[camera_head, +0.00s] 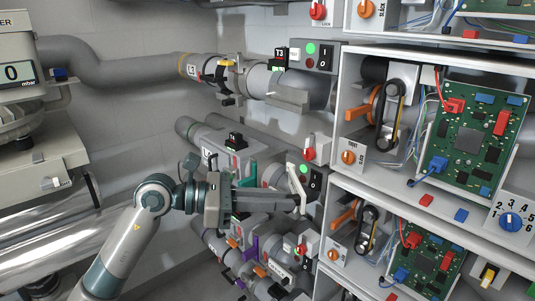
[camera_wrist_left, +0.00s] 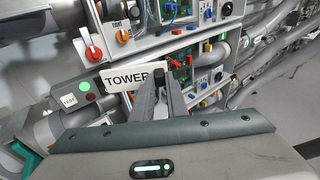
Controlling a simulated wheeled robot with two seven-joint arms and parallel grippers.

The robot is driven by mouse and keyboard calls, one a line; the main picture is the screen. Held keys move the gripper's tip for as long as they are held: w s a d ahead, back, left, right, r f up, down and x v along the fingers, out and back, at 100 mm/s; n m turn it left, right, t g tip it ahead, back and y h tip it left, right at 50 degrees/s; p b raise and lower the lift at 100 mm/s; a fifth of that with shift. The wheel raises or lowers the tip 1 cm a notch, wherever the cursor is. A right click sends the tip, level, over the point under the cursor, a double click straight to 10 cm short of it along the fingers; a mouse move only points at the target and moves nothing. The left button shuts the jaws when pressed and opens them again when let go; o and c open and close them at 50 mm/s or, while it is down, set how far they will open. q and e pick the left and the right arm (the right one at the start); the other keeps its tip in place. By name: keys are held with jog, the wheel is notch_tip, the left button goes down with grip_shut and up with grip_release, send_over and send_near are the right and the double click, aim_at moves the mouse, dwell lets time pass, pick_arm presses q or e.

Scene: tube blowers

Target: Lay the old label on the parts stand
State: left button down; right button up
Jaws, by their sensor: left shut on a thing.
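My left gripper (camera_head: 300,200) reaches in from the left in the head view and is shut on a white label (camera_head: 297,184), seen nearly edge-on there. In the left wrist view the label (camera_wrist_left: 126,78) faces the camera and reads "TOWER", its right end covered by the fingers of the gripper (camera_wrist_left: 159,76). The label is held up in front of the lower pipes and cabinets. I cannot pick out the parts stand in either view. My right gripper is not in view.
Open cabinets hold green circuit boards (camera_head: 468,136), red and blue blocks and belt wheels (camera_head: 389,115). Grey pipes (camera_head: 120,72) run along the wall. A pressure display reading 0 mbar (camera_head: 17,73) stands at the left. A switch box (camera_head: 315,183) is close beside the label.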

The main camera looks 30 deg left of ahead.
pick_arm(q)
jog(key=s+d+f, duration=0.1)
jog(key=s+f, duration=0.2)
jog(key=f, duration=0.7)
jog(key=s+f, duration=0.2)
jog(key=f, duration=0.7)
jog(key=shift+s+d+f, duration=0.4)
jog(key=shift+s, duration=0.1)
